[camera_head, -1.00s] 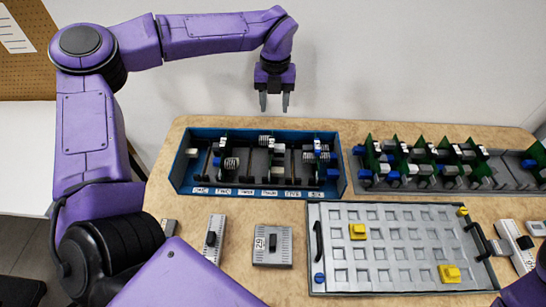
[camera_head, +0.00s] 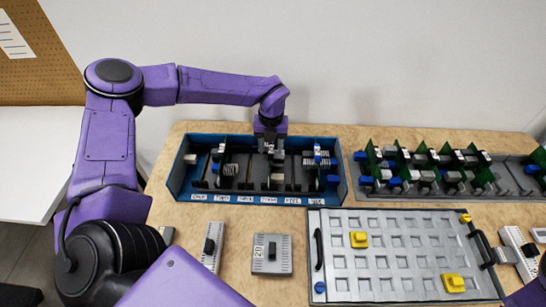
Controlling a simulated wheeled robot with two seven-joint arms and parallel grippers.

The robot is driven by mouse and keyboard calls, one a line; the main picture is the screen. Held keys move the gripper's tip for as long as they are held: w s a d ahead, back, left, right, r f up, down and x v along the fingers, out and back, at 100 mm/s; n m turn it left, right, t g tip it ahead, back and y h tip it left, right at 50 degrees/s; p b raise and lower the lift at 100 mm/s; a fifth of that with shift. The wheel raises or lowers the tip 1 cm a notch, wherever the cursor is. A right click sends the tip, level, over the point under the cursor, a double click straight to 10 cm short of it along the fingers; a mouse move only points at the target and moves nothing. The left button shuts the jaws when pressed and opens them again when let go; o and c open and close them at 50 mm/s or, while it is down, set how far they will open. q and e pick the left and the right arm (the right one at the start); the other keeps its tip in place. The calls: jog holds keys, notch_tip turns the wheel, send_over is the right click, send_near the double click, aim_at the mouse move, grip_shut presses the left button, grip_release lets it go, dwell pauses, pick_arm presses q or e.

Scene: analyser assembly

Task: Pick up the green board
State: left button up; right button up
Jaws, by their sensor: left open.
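Several green boards (camera_head: 422,158) with blue, white and grey parts stand upright in the grey rack at the back right. My left gripper (camera_head: 270,147) is open and points down at the blue box (camera_head: 183,189), at the back edge of its middle slots. Its fingertips are hard to make out against the dark inside of the box, so I cannot tell whether they touch anything. The blue box holds several dark and grey parts in labelled slots. My left gripper is well to the left of the green boards. My right gripper is out of view.
A grey tray (camera_head: 388,256) with square pockets and two yellow blocks lies at the front right. A grey module (camera_head: 272,254) and a slimmer one (camera_head: 213,246) lie left of it. Grey parts (camera_head: 517,252) lie at the far right. A white wall stands behind the table.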

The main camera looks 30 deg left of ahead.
pick_arm(q)
jog(key=shift+w, duration=0.1)
grip_shut()
jog(key=shift+r, duration=0.1)
